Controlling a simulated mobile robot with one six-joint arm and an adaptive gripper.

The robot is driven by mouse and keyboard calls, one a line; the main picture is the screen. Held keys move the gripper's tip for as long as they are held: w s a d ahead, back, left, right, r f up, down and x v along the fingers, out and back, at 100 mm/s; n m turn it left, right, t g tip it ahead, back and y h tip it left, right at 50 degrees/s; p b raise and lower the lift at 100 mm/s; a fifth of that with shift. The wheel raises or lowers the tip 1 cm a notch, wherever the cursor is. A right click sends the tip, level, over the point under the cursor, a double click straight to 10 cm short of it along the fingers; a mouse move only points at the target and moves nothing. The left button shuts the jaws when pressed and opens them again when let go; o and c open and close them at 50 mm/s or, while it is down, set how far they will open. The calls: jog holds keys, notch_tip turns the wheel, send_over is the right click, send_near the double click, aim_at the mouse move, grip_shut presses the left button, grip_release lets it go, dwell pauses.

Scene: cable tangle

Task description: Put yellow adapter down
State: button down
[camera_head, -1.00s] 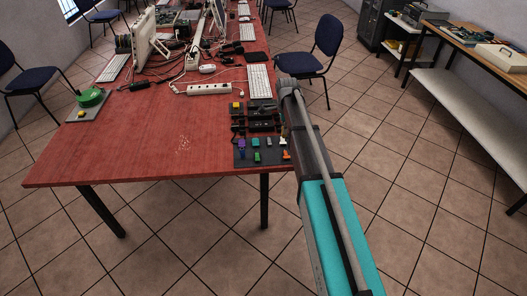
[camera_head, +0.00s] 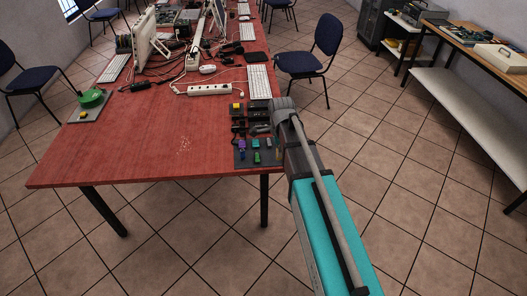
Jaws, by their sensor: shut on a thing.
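My arm reaches in from the lower right to the right edge of the red table. My gripper (camera_head: 262,118) is a dark shape at the arm's end, over the grey board (camera_head: 242,164). Its fingertips are hard to make out against the dark parts there. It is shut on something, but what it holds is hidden. A small yellow block (camera_head: 237,107) shows at the board's far left corner, beside the dark parts. Another small yellow piece (camera_head: 83,115) lies on a grey plate at the table's left. I cannot tell which yellow thing is the adapter.
Purple (camera_head: 241,145), teal (camera_head: 256,143) and green (camera_head: 257,157) connectors stand on the near part of the board. A white power strip (camera_head: 209,89), cables and a keyboard (camera_head: 259,78) lie behind. The table's near left area is clear.

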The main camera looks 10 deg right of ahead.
jog(key=shift+w, duration=0.1)
jog(key=w+f+b, duration=0.3)
jog(key=w, duration=0.1)
jog(key=w+f+b, duration=0.3)
jog(key=w, duration=0.1)
jog(key=w+f+b, duration=0.3)
jog(key=w, duration=0.2)
jog(key=shift+a, duration=0.35)
jog(key=shift+w+f+b, duration=0.5)
jog(key=shift+f+b, duration=0.15)
jog(key=shift+s+f+b, duration=0.1)
jog(key=shift+f+b, duration=1.3)
jog(key=shift+f, duration=0.15)
jog(key=c, duration=0.6)
grip_release()
jog(key=shift+a, duration=0.1)
